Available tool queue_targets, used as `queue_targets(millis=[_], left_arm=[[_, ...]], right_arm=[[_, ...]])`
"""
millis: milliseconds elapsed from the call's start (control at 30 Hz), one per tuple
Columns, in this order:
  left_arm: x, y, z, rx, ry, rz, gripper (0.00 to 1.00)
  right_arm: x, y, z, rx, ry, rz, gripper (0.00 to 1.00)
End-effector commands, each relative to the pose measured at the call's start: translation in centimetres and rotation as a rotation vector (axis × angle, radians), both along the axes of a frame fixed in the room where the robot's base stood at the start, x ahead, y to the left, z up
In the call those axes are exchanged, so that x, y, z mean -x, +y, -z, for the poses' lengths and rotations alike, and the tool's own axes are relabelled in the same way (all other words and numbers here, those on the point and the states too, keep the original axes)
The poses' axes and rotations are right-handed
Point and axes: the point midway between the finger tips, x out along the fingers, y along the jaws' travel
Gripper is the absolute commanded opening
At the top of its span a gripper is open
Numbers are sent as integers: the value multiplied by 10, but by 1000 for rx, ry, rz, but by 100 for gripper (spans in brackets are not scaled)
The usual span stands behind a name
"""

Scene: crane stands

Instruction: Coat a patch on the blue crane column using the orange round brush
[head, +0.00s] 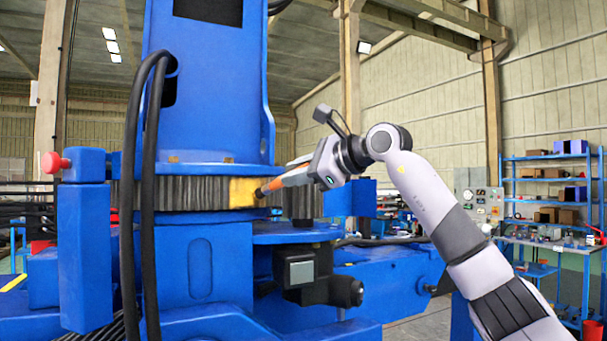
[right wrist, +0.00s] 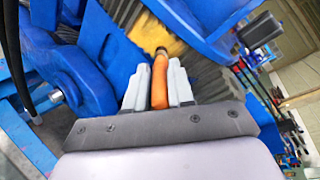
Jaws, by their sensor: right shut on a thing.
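The blue crane column (head: 205,85) stands upright at the left of centre in the head view. A dark ribbed gear ring (head: 175,193) goes around it low down, with a yellow patch (head: 242,192) on its right part. My right gripper (head: 312,171) is shut on the orange round brush (head: 290,180). The brush points left, its dark tip at or very near the yellow patch. In the right wrist view the orange handle (right wrist: 160,85) sits between the two pale fingers, and the yellow patch (right wrist: 160,35) is just beyond the tip. My left gripper is not in view.
Black cables (head: 148,200) hang in front of the column. A dark motor-like block (head: 305,275) sits below the brush. Blue shelves (head: 550,185) stand at the far right.

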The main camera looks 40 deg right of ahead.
Motion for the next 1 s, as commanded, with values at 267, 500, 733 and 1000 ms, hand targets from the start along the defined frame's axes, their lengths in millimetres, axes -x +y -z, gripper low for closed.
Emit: queue_targets(millis=[267,500,733,1000], left_arm=[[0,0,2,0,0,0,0],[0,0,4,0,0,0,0],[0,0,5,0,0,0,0],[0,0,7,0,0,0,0]], right_arm=[[2,18,1,3,0,-5,0],[5,35,1,1,1,-4,0],[6,44,1,2,0,-4,0],[10,66,0,2,-1,-4,0]])
